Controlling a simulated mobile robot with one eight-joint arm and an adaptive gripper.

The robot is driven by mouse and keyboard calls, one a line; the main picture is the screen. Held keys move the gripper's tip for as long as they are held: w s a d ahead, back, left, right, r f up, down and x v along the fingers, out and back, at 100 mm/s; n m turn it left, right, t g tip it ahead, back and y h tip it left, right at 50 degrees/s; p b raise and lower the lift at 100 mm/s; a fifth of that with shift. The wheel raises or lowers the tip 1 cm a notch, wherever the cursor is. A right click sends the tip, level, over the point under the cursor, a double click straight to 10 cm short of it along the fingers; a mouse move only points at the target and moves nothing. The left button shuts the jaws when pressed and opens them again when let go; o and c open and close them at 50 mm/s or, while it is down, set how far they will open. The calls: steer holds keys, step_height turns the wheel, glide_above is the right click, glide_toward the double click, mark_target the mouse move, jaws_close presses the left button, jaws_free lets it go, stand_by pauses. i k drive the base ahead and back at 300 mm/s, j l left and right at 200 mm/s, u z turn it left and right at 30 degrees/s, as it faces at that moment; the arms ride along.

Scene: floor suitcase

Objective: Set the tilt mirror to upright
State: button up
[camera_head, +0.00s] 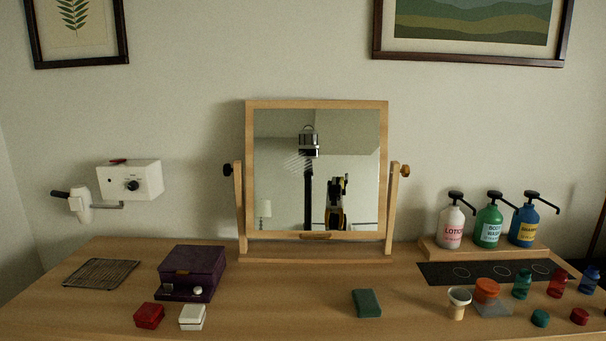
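The tilt mirror (280,170) stands at the back middle of the wooden table. It has a square light-wood frame held between two wooden posts on a base bar (316,260). A small wooden tab shows at the bottom edge of the frame. The glass reflects parts of my body and a lamp. My gripper is not directly in view.
A purple box (192,265), a wire rack (101,272) and red and white small boxes are at left. A green block (366,303) lies front middle. Pump bottles (489,226), a black mat (440,272) and small containers crowd the right. The table before the mirror is mostly clear.

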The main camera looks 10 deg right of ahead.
mark_target(316, 169)
steer(key=i+j+z, duration=0.1)
steer(key=j+z, duration=0.15)
steer(key=z, duration=0.2)
steer(key=j+z, duration=0.3)
steer(key=z, duration=0.15)
steer(key=i+j+z, duration=0.1)
steer(key=j+z, duration=0.2)
steer(key=z, duration=0.15)
